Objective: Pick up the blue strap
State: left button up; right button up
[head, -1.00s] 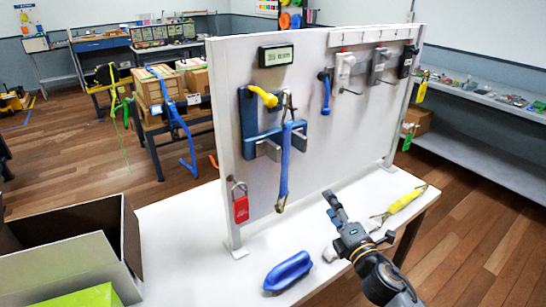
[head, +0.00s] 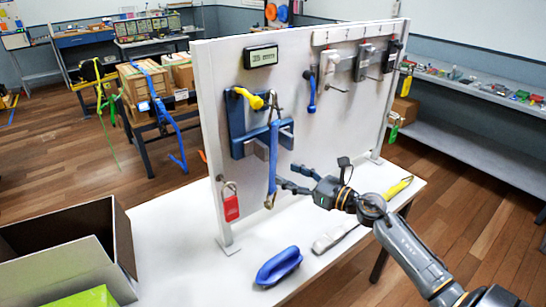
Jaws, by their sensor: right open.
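The blue strap (head: 273,160) hangs nearly vertical from the blue bracket (head: 237,128) on the white panel, with metal hooks at its top and bottom ends. My right gripper (head: 289,178) is open, its fingers pointing left at the lower part of the strap. The fingertips are just to the right of the strap; I cannot tell whether they touch it. Nothing shows between the fingers. My left gripper is not in view.
A blue handled block (head: 279,267), a pale strap (head: 335,238) and a yellow strap (head: 398,188) lie on the white table (head: 185,230). A red padlock (head: 231,205) hangs left of the strap. An open box (head: 100,240) stands at left.

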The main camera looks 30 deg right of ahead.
aim_at(275, 168)
jog(key=shift+w+a, duration=0.25)
jog(key=shift+w, duration=0.35)
jog(key=shift+w+a+r+p, duration=0.1)
jog(key=shift+w+r+p, duration=0.1)
jog(key=shift+w+p, duration=0.25)
jog(key=p+x, duration=0.2)
jog(key=x, duration=0.1)
jog(key=shift+w, duration=0.2)
jog(key=shift+w+a+f, duration=0.25)
jog(key=shift+w, duration=0.15)
jog(key=shift+s, duration=0.1)
jog(key=shift+d, duration=0.1)
jog(key=c, duration=0.3)
jog(key=shift+r, duration=0.1)
grip_shut()
